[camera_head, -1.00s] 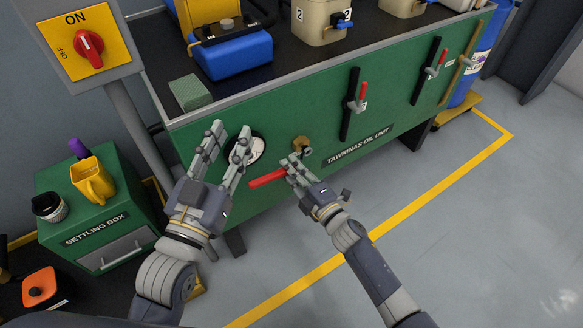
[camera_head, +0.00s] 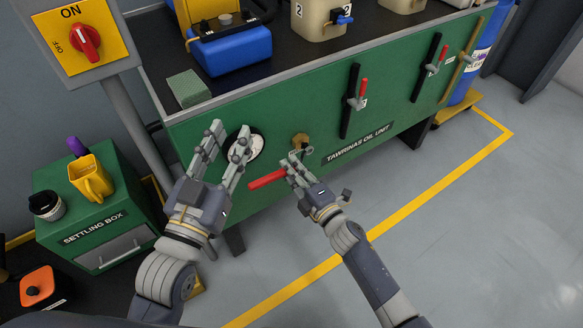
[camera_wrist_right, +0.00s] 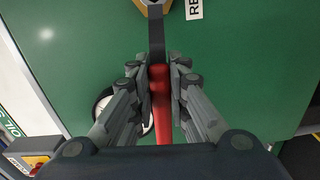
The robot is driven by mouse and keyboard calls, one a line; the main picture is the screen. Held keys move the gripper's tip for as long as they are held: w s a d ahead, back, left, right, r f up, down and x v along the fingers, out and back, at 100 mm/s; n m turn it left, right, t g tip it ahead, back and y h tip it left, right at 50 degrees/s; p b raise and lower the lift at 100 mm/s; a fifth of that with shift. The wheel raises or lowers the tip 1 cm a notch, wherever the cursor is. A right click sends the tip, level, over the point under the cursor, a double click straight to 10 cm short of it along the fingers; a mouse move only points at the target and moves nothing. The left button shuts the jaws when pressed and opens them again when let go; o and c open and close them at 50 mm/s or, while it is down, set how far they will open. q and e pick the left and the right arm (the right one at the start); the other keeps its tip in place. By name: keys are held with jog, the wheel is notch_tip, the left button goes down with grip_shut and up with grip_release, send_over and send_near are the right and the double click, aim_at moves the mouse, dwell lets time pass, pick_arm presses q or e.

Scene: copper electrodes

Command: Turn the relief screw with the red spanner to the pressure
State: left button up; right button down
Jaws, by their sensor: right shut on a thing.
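The red spanner has a red handle (camera_head: 266,179) and a dark grey shank (camera_wrist_right: 156,35). My right gripper (camera_wrist_right: 158,76) is shut on it; the gripper also shows in the head view (camera_head: 290,164). The brass relief screw (camera_head: 299,141) sits on the green front panel. In the wrist view the shank reaches the brass fitting (camera_wrist_right: 152,4) at the top edge, where its seating is cut off. The round white pressure gauge (camera_head: 257,147) is partly hidden by my left gripper (camera_head: 228,133), which is open and empty before the panel. The gauge reading is too small to tell.
The green oil unit (camera_head: 290,110) carries a blue-and-yellow device (camera_head: 232,50) and a green sponge (camera_head: 188,88) on top. Red-handled levers (camera_head: 360,96) line its front at right. A settling box (camera_head: 100,215) and switch post stand at left. The floor at right is clear.

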pick_arm(q)
jog(key=shift+r, duration=0.15)
pick_arm(e)
jog(key=shift+s+d+r, duration=0.1)
jog(key=shift+s+d, duration=0.15)
jog(key=shift+s, duration=0.05)
dwell(0.4)
